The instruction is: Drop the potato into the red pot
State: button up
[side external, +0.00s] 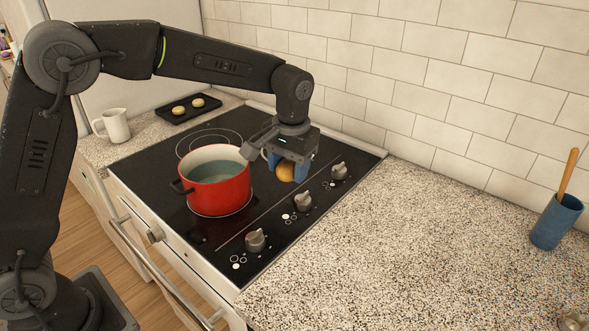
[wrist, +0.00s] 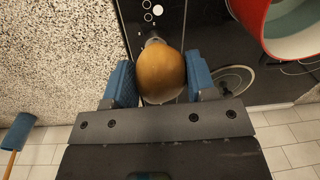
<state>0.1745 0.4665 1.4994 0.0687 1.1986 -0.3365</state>
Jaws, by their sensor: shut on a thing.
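The potato (side external: 285,171) is yellow-brown and is held between the blue fingers of my gripper (side external: 291,168). In the wrist view the potato (wrist: 161,73) sits between the two blue fingertips (wrist: 160,82). My gripper is shut on it and holds it over the stove, to the right of the red pot. The red pot (side external: 222,193) stands on the black cooktop, with a pale inside and what looks like water in it. In the wrist view part of the red pot (wrist: 251,22) shows at the upper right. The potato is outside the pot's rim.
The cooktop (side external: 150,165) has several knobs, one of them (side external: 255,240) at its front right. A speckled counter (side external: 370,260) lies to the right, with a blue utensil holder (side external: 557,222). A white pitcher (side external: 115,126) and a dark tray (side external: 172,113) stand behind left. A tiled wall (side external: 440,80) bounds the back.

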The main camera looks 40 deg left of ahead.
jog(key=s+a+r, duration=0.1)
jog(key=s+a, duration=0.2)
jog(key=a, duration=0.5)
jog(key=s+a+r, duration=0.2)
jog(key=s+a, duration=0.1)
jog(key=a, duration=0.6)
jog(key=shift+w+d+f, duration=0.1)
jog(key=shift+f, duration=1.25)
jog(key=shift+d+f, duration=0.1)
jog(key=shift+f, duration=1.2)
jog(key=o, duration=1)
jog(key=shift+o, duration=0.2)
notch_tip(320, 180, up, 14)
jog(key=d, duration=0.1)
jog(key=shift+f, duration=0.1)
